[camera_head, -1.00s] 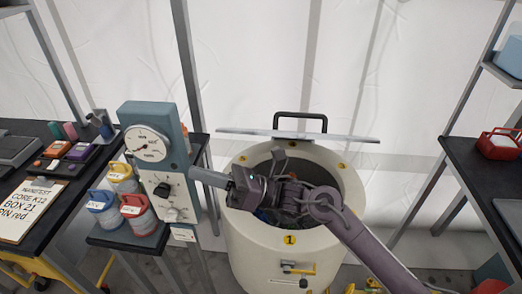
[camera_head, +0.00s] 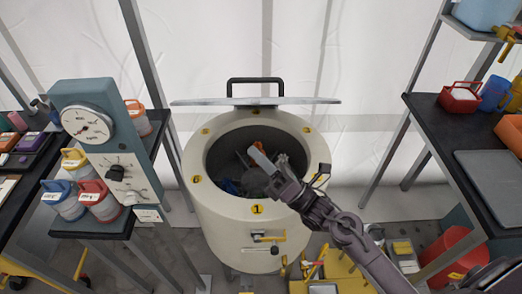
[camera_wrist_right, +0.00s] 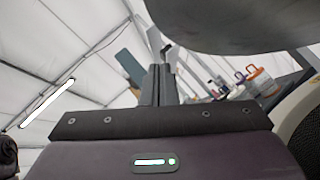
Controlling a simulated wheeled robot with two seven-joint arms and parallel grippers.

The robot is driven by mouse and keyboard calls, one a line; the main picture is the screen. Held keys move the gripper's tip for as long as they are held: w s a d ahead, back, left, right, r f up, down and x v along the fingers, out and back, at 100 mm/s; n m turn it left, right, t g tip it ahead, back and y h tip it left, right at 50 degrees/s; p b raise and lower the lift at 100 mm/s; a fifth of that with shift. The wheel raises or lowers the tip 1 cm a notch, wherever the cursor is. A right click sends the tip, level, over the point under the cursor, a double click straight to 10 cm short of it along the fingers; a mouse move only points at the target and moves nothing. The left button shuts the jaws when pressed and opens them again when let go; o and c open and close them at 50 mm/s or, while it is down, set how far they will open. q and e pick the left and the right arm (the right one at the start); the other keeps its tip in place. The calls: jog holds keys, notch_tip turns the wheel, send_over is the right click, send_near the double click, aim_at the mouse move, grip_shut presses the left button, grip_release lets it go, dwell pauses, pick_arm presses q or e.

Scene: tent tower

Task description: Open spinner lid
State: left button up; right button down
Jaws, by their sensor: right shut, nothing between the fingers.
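The spinner (camera_head: 225,225) is a cream drum with yellow numbered marks on its rim. Its mouth is uncovered and shows dark inside with some blue and grey items. The grey lid (camera_head: 205,101) stands raised at the back of the mouth, seen nearly edge-on, with a black handle (camera_head: 255,81) above it. My right gripper (camera_head: 256,152) is shut and empty, over the mouth and in front of the lid, apart from it as far as I can see. In the right wrist view its fingers (camera_wrist_right: 158,85) are together; a large dark curved surface (camera_wrist_right: 225,22) fills the top right. My left gripper is out of view.
A teal gauge post (camera_head: 105,140) and a stand with several lidded jars (camera_head: 90,195) are left of the drum. A black table (camera_head: 435,135) with a red basket (camera_head: 460,98) is at right. Yellow equipment (camera_head: 330,268) and a red bin (camera_head: 455,245) sit on the floor at front right.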

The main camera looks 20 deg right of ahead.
jog(key=w+a+r+p, duration=0.3)
jog(key=w+r+p, duration=0.2)
jog(key=w+r, duration=0.1)
jog(key=shift+r, duration=0.35)
